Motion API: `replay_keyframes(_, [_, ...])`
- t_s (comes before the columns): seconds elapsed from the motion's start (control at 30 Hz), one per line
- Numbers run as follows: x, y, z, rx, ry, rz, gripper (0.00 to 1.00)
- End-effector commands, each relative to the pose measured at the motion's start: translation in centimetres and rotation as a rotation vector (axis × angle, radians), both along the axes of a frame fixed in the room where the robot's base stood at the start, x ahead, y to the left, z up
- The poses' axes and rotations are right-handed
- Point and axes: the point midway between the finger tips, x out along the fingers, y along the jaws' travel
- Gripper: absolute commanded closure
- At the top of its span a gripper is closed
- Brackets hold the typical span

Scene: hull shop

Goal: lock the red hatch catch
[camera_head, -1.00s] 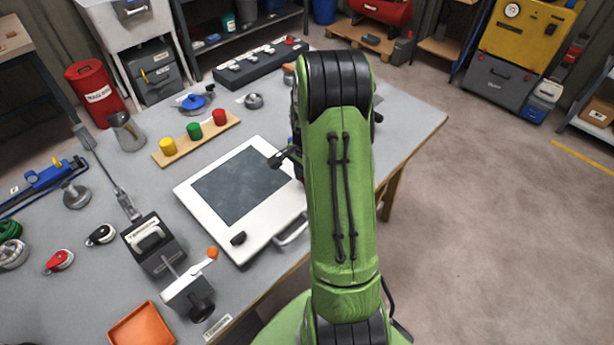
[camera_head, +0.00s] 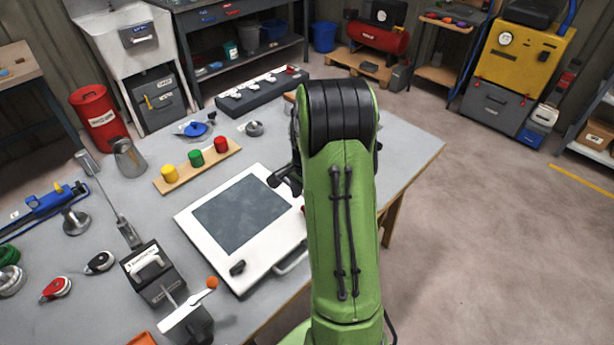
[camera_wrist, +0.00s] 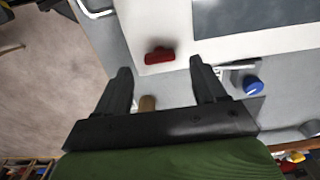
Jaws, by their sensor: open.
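The hatch (camera_head: 265,262) is a white framed panel with a dark window, lying on the grey table. The red catch (camera_wrist: 159,56) is a short red bar on the white frame near a corner in the wrist view. In the head view my arm hides most of that corner. A black catch (camera_head: 237,268) sits on the frame's near left corner. My gripper (camera_wrist: 160,67) is open and empty in the wrist view. Its fingertips lie to either side of the red catch in the picture, with the catch apart from both. I cannot tell the height gap.
A metal handle (camera_head: 291,262) sticks out at the hatch's near edge. A board with coloured cylinders (camera_head: 197,166) lies beyond it. A blue-knobbed fitting (camera_wrist: 253,85) is right of my fingers. A black box with a white handle (camera_head: 150,275) stands to the left. Open floor lies right.

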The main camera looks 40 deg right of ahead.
Motion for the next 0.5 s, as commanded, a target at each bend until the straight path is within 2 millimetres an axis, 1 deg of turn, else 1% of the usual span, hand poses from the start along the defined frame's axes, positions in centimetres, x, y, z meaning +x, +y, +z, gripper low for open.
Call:
replay_keyframes(0.03, [0.1,-0.1,2.0,-0.005,-0.006,0.000,0.30])
replay_keyframes(0.2, [0.1,-0.1,6.9,-0.004,-0.005,0.000,0.30])
replay_keyframes(0.3, [0.1,0.0,9.4,-0.003,-0.004,0.000,0.30])
replay_keyframes(0.4, [0.1,0.0,11.2,-0.003,-0.004,0.000,0.30])
replay_keyframes(0.5, [0.1,0.0,12.2,-0.002,-0.003,0.000,0.30])
